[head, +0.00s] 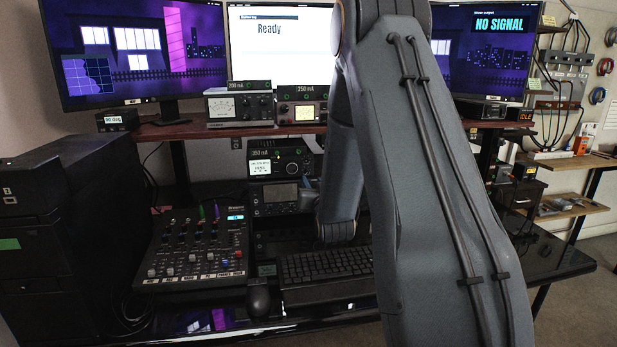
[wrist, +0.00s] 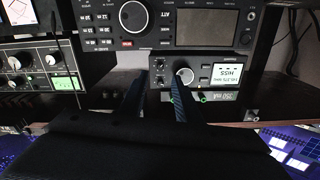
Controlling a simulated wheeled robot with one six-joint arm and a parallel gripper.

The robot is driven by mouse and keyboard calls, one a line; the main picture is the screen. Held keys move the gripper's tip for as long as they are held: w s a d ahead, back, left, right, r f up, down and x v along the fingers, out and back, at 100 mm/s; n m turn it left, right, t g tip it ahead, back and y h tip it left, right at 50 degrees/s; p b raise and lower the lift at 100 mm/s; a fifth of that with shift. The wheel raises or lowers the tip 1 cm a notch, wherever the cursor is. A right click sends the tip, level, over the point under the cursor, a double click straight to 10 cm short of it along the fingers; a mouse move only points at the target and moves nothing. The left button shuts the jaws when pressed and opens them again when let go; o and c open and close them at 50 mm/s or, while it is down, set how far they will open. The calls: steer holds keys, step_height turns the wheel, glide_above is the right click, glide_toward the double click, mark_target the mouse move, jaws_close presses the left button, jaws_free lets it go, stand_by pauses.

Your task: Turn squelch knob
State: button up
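A small dark radio unit with a lit screen reading HISS (wrist: 226,73) shows upside down in the wrist view. It has a pale round knob (wrist: 185,75) and smaller controls beside it. I cannot read which one is the squelch knob. The same unit (head: 262,166) stands under the shelf in the head view, with its knob (head: 292,168) on the right. My gripper (wrist: 157,78) is open and empty, its two dark fingers apart. The right finger's tip is close to the pale knob in the picture; I cannot tell whether they touch. My arm hides most of the gripper in the head view.
A larger radio (wrist: 205,27) is close beside the small unit. A shelf (head: 220,131) with meters and monitors is above.

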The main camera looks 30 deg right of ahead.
mark_target(307, 172)
steer(key=p+x, duration=0.1)
steer(key=x, duration=0.6)
steer(key=shift+w, duration=0.2)
jaws_close()
